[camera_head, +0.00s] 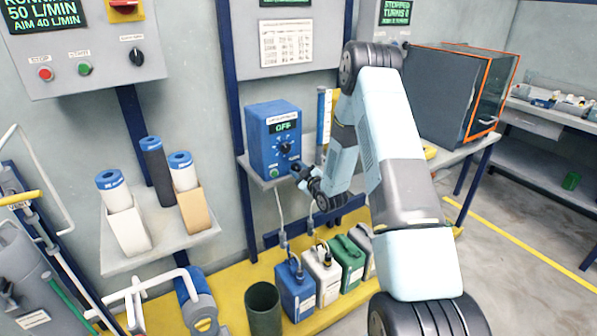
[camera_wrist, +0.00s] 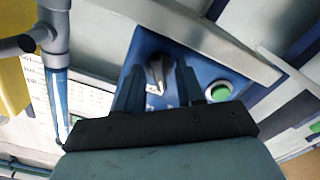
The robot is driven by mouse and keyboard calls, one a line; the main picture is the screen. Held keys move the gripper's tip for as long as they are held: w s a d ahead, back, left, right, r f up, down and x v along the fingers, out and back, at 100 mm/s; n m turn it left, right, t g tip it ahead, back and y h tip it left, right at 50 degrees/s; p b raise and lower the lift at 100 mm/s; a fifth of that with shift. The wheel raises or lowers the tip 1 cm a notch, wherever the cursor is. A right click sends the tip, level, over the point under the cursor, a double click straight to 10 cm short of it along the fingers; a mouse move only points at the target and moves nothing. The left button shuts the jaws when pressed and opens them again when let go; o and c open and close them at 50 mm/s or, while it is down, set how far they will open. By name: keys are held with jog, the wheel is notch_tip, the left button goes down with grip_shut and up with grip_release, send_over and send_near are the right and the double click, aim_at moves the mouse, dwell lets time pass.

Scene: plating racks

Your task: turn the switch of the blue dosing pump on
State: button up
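The blue dosing pump (camera_head: 258,146) stands on a grey shelf, and its display (camera_head: 284,127) reads OFF. Its dark rotary switch (camera_head: 285,148) is on the front face below the display. My gripper (camera_head: 297,169) is at the lower right of this face, just below the switch. In the wrist view the switch (camera_wrist: 156,72) is a grey knob seen between the two dark fingers of my gripper (camera_wrist: 158,82). The fingers are apart, with a visible gap beside the knob. Whether they touch it cannot be told. A green button (camera_wrist: 219,92) is to the right of the fingers.
A shelf with white and blue cartridges (camera_head: 117,195) is on the left. Blue, white and green canisters (camera_head: 295,291) stand on the yellow ledge below the pump, with hoses rising from them. A dark cabinet with orange edges (camera_head: 440,95) stands at the right.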

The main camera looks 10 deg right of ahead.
grip_shut()
jog(key=shift+m, duration=0.3)
jog(key=m, duration=0.6)
jog(key=shift+d+m, duration=0.1)
jog(key=shift+m, duration=0.2)
jog(key=m, duration=0.3)
jog(key=shift+d+f+m, duration=0.1)
jog(key=shift+d+m, duration=0.05)
jog(key=shift+m, duration=1.65)
jog(key=shift+o, duration=0.3)
grip_release()
